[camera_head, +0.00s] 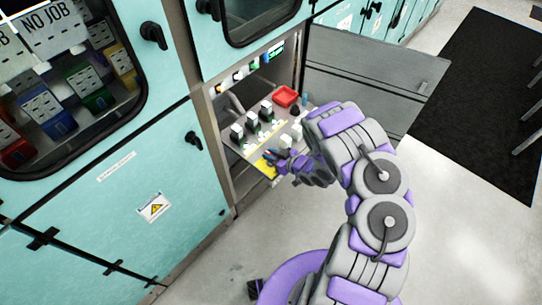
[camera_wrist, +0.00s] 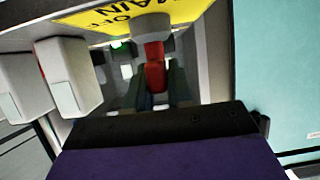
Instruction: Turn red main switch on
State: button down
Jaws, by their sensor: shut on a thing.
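The red main switch handle (camera_wrist: 155,72) stands in the middle of the wrist view, below a grey round knob base. A yellow label (camera_wrist: 105,14) reading "MAIN" and "OFF" appears upside down behind it. My gripper (camera_wrist: 154,92) has its dark fingers on both sides of the red handle and is shut on it. In the head view my gripper (camera_head: 272,156) is at the lower part of the open panel, by the yellow plate (camera_head: 263,168). The red handle is too small or covered to make out there.
White blocks (camera_wrist: 70,75) stand close to the left of my gripper. A grey door (camera_head: 365,85) hangs open at right. Teal cabinets (camera_head: 115,195) flank the opening; grey floor (camera_head: 455,225) is clear at right.

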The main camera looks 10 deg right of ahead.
jog(key=c, duration=1.1)
grip_release()
jog(key=p+v, duration=0.2)
jog(key=v, duration=1.5)
jog(key=shift+s+d, duration=0.1)
jog(key=shift+d, duration=0.2)
